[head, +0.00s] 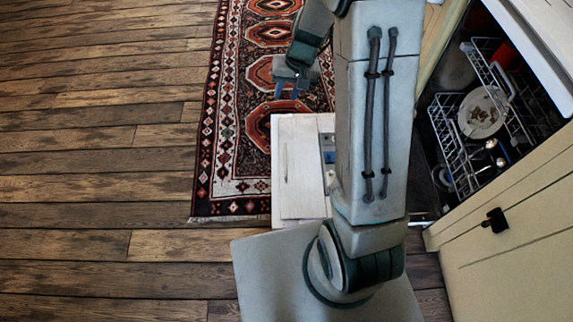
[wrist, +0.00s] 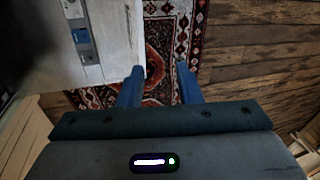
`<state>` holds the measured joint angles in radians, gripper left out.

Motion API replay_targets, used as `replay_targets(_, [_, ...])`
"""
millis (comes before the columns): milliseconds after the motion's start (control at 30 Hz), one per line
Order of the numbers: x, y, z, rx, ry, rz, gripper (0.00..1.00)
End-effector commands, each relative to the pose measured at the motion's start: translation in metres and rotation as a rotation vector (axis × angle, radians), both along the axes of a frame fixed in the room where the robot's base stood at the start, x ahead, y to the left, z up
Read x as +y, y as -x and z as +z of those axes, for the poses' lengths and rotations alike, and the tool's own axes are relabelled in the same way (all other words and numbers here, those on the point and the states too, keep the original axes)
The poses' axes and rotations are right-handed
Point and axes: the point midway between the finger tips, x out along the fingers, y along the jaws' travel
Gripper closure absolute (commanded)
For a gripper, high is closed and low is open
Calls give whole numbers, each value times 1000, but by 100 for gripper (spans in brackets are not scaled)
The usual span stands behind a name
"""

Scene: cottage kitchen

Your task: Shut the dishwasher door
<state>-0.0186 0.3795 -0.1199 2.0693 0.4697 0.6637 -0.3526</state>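The dishwasher door (head: 291,165) is folded down open, a pale panel lying out over the rug and floor, partly hidden behind my arm in the head view. In the wrist view the door (wrist: 112,30) is at the upper left, with a blue and grey fitting on its inner face. The open dishwasher (head: 490,110) shows racks with dishes at the right. My gripper (head: 290,92) is past the door's far side edge, over the rug. In the wrist view my gripper (wrist: 158,82) has its two blue fingers apart, with nothing between them but the rug below.
A patterned red rug (head: 230,130) lies on the plank floor (head: 100,150), which is clear to the left. A cream cabinet with a black knob (head: 496,220) stands at the lower right. A white counter (head: 540,45) is above the dishwasher.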

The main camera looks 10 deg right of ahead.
Motion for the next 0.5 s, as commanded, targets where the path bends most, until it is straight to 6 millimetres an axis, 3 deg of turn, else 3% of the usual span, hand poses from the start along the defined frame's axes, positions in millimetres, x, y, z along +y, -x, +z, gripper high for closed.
replay_targets(33, [-2,-9,-40,13,-2,-8,68])
replay_targets(300, [-16,-46,-188,48,2,-45,68])
replay_targets(500, [-29,-59,-291,72,20,-68,68])
